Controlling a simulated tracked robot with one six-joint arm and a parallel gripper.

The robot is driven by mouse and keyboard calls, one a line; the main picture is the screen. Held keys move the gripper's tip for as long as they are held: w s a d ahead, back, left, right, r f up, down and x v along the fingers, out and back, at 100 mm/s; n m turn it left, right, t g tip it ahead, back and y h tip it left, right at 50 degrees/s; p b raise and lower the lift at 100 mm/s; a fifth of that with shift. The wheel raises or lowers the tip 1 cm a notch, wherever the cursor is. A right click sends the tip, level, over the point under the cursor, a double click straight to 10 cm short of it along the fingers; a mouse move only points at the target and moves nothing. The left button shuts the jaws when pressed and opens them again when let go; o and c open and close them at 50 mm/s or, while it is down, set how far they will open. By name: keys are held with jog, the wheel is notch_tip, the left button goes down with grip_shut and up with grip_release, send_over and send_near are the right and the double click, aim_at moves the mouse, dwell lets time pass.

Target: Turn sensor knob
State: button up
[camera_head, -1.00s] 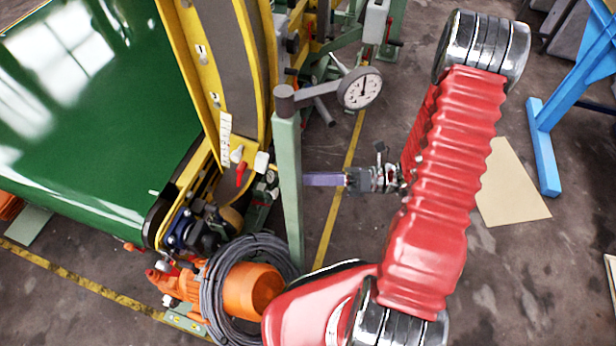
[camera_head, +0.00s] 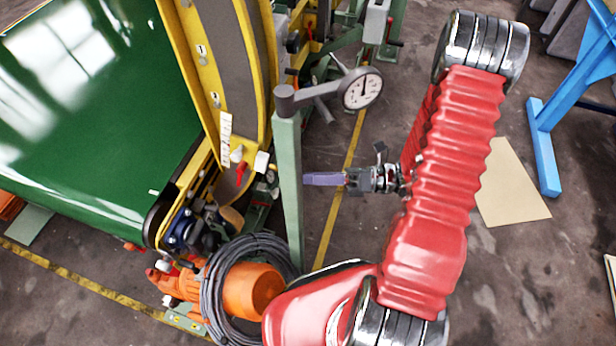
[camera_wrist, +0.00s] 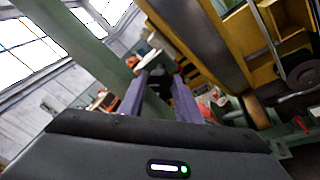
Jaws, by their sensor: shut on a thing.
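My gripper (camera_head: 308,179) reaches left with its grey-purple fingers, and its tips are at or behind the green post (camera_head: 290,200) in the head view. In the wrist view, the two fingers of my gripper (camera_wrist: 158,82) stand a little apart, with a small dark thing between their tips. I take this to be the sensor knob, shut between the fingers; its shape is too small and dark to make out. The post hides the contact in the head view.
The yellow conveyor frame (camera_head: 213,95), green belt (camera_head: 90,110), orange motor (camera_head: 250,290) and coiled grey cable (camera_head: 215,300) lie left. A blue stand (camera_head: 543,150) is at right.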

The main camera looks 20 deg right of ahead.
jog(key=shift+w+d+f+m, duration=0.1)
jog(key=shift+f+m, duration=0.05)
jog(key=shift+m, duration=0.15)
jog(key=m+y, duration=0.1)
jog(key=m, duration=0.1)
jog(key=m+y, duration=0.1)
jog(key=m, duration=0.2)
jog(key=m+y, duration=0.1)
jog(key=m, duration=0.2)
jog(key=shift+f+g+y, duration=0.35)
jog(key=shift+g+y, duration=0.05)
dwell(0.3)
jog(key=o, duration=0.8)
jog(key=v, duration=1.3)
jog(key=shift+d+f, duration=0.2)
jog(key=shift+d, duration=0.1)
